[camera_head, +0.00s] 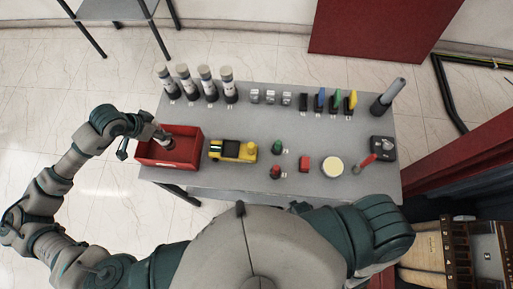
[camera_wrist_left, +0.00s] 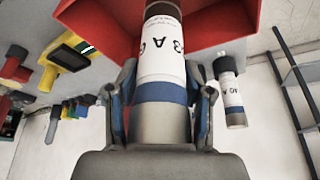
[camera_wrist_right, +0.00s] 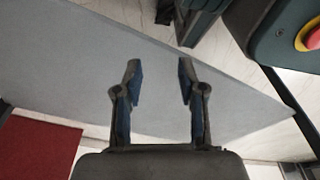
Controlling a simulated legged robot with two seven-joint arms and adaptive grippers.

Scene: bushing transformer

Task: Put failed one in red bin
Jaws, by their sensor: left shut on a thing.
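My left gripper (camera_wrist_left: 163,95) is shut around a bushing (camera_wrist_left: 162,50), a white labelled cylinder with a blue band and grey end. In the head view the held bushing (camera_head: 160,135) is tilted, its dark end low inside the red bin (camera_head: 185,160) at the table's left. Whether that end touches the bin floor I cannot tell. The red bin fills the top of the left wrist view (camera_wrist_left: 100,22). Several similar bushings (camera_head: 207,84) stand in a row at the table's back left. My right gripper (camera_wrist_right: 159,75) is open and empty over grey surface; its fingers do not show in the head view.
On the grey table (camera_head: 235,185) a yellow device (camera_head: 233,151) stands right of the bin. Green and red small parts, a pale round disc (camera_head: 333,168) and a black box (camera_head: 383,149) lie further right. Coloured upright pieces and a grey cylinder (camera_head: 390,92) stand behind.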

